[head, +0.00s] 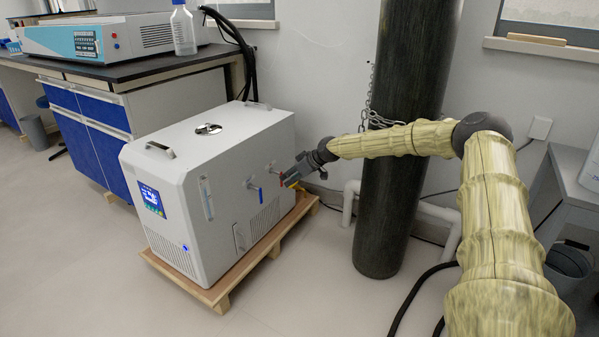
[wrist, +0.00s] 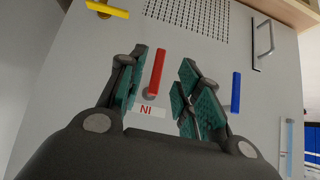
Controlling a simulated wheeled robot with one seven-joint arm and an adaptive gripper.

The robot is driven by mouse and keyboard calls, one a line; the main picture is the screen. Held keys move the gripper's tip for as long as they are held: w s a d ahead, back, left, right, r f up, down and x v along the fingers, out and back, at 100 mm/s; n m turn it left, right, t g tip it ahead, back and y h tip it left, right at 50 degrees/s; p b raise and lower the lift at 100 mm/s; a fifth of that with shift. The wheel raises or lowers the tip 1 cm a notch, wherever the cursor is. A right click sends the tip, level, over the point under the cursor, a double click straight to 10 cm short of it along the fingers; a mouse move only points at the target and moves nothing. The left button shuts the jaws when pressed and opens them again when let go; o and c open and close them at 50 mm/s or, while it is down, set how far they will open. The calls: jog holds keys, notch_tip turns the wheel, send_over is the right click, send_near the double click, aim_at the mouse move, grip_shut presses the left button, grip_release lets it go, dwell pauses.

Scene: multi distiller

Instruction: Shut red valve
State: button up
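The red valve (wrist: 156,72) is a red lever on the side of a white chiller box (head: 206,160). In the wrist view the lever lies between my gripper's two green-padded fingers (wrist: 160,95), nearer the left finger. A label reading "NI", upside down or sideways, shows beside it. The fingers stand apart, with gaps on both sides of the lever. In the head view my gripper (head: 297,175) is at the box's right side and mostly hides the red lever. A blue valve lever (wrist: 236,92) is to the right and a yellow one (wrist: 107,9) at upper left.
The box stands on a wooden pallet (head: 222,294). A dark gas cylinder (head: 393,150) with a chain stands right of it, close to my arm. A bench with blue drawers (head: 107,155) is behind at left. The floor in front is clear.

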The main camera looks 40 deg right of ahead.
jog(key=shift+v, duration=2.7)
jog(key=shift+a, duration=0.1)
